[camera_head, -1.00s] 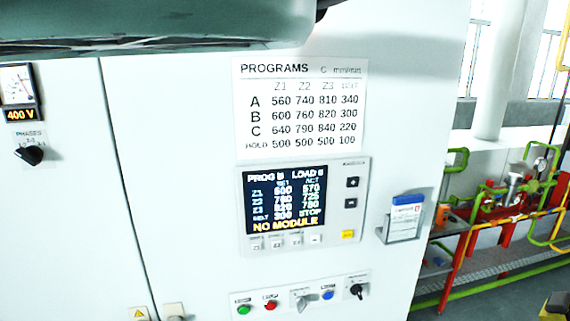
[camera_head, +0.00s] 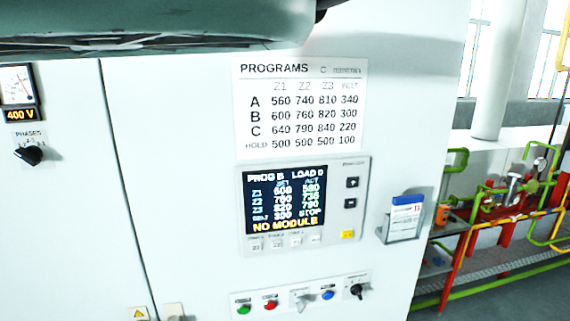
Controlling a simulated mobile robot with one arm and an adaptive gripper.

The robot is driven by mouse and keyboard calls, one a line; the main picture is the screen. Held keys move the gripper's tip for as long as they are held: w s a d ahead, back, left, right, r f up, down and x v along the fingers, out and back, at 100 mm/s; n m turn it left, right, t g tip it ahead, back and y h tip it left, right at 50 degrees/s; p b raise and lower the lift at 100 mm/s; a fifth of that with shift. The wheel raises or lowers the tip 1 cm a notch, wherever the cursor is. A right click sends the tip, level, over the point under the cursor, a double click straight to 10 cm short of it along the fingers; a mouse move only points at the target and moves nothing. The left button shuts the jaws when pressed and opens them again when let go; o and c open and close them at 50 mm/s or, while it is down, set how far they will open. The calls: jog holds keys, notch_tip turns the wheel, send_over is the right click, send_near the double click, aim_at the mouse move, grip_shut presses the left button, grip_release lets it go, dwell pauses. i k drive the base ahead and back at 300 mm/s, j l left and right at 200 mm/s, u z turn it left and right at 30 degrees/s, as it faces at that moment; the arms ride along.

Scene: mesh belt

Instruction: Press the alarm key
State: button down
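The control panel (camera_head: 303,208) is set in a pale cabinet door in the head view. My gripper is not in view; a dark green part at the top left seems to be my arm.
A PROGRAMS chart (camera_head: 301,105) hangs above the panel. Below is a strip with a green button (camera_head: 243,309), a red button (camera_head: 270,304), a blue button (camera_head: 328,295) and knobs. A card holder (camera_head: 404,219) juts out at the right. Nothing blocks the panel's front in this view.

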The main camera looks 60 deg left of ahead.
aim_at(346, 234)
jog(key=u, duration=0.4)
jog(key=j+u, duration=0.1)
jog(key=u, duration=0.3)
jog(key=j+u, duration=0.1)
jog(key=u, duration=0.7)
